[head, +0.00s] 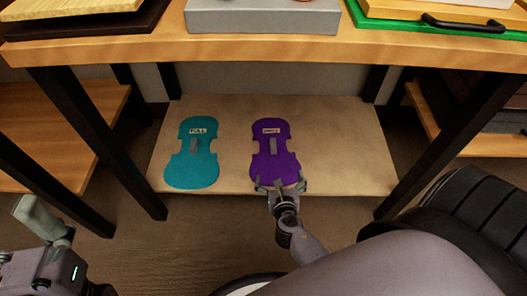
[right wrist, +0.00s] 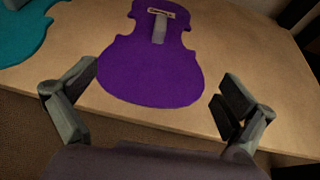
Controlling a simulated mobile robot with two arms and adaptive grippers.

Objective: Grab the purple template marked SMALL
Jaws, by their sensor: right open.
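The purple violin-shaped template (head: 271,146) lies flat on the low shelf, right of the teal one. It has a grey grip block and a small white label, too small to read surely. It also shows in the right wrist view (right wrist: 150,70). My right gripper (head: 279,184) is open at the template's near, wide end. In the right wrist view its fingers (right wrist: 158,92) stand apart on either side of that end, with nothing between them clearly gripped. My left gripper (head: 40,217) is partly in view at the lower left, away from the templates; its jaw state is unclear.
A teal template (head: 191,165) labelled FULL lies left of the purple one. The wooden shelf (head: 340,150) is bare to the right. The bench top (head: 270,48) overhangs it, with dark legs (head: 100,145) at both sides. A grey box (head: 262,20) stands on the bench.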

